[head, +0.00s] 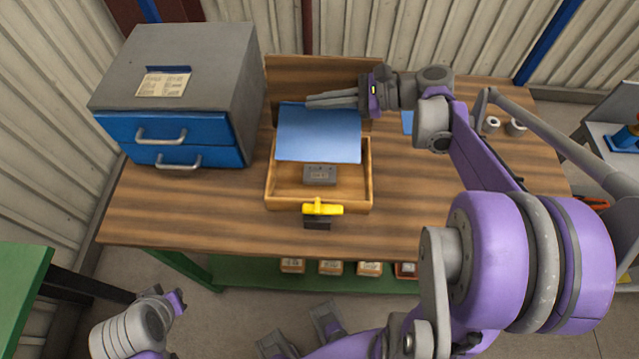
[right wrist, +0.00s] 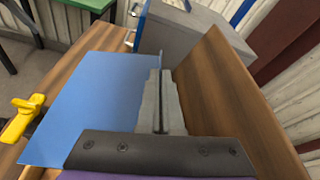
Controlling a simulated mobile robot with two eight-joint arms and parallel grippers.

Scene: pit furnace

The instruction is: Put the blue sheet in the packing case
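The blue sheet (head: 318,135) is a flat, light-blue panel over the back half of the packing case (head: 368,190), an open wooden box on the bench with a raised wooden back panel (head: 290,75). My right gripper (head: 330,100) is at the sheet's far edge, in front of that panel. In the right wrist view its fingers (right wrist: 160,100) are closed together along the edge of the sheet (right wrist: 90,105). The sheet slopes down towards the front; whether its lower edge touches the case is unclear. A grey labelled block (head: 320,175) sits in the case's uncovered front part.
A yellow-handled clamp (head: 322,208) is at the case's front wall. A grey cabinet with blue drawers (head: 180,130) stands to the left. A small blue piece (head: 407,122) and white rolls (head: 515,127) lie to the right. The bench front (head: 180,225) is clear.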

